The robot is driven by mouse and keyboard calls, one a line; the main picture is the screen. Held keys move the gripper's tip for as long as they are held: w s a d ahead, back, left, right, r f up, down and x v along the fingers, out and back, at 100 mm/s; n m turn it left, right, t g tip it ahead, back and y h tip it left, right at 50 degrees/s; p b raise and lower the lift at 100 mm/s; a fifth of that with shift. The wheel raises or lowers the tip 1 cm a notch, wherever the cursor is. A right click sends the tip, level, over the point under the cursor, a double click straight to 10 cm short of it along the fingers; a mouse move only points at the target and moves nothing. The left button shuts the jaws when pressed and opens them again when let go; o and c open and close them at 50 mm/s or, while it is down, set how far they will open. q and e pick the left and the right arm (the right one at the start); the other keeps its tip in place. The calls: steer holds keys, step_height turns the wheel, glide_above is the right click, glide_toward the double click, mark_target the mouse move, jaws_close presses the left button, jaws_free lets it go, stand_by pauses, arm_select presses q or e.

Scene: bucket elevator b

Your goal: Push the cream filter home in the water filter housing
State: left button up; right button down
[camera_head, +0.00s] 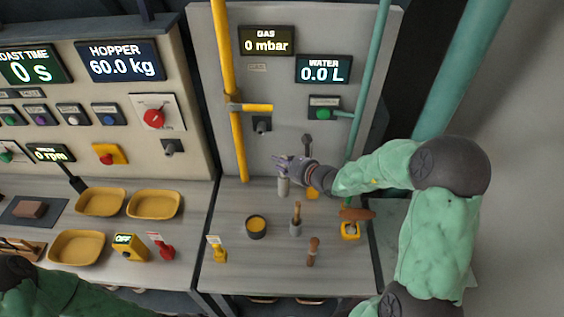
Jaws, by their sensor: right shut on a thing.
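My right gripper (288,162) reaches in from the right over the bench in front of the grey panel, its fingers pointing left. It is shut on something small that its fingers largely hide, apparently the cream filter. A pale grey upright cylinder (283,187) shows just below the fingers, probably the water filter housing. How deep the filter sits in it cannot be seen. The water display (323,69) on the panel reads 0.0 L. My left gripper is out of view; only part of my left arm shows at the lower left.
A dark round tub (256,227), a grey cup with a brush (296,227), a wooden-handled tool (313,252) and a yellow block (350,230) stand on the bench. A yellow pipe (229,90) and a teal pipe (367,80) flank the work area. The bench's front middle has free room.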

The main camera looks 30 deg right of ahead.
steer(key=shift+f+b, duration=1.15)
steer(key=shift+f, duration=0.15)
steer(key=c, duration=0.9)
jaws_free()
steer(key=shift+s, duration=0.1)
steer(key=v, duration=1.1)
steer(key=shift+s+r, duration=0.2)
steer(key=shift+s, duration=0.2)
steer(key=shift+r, duration=0.1)
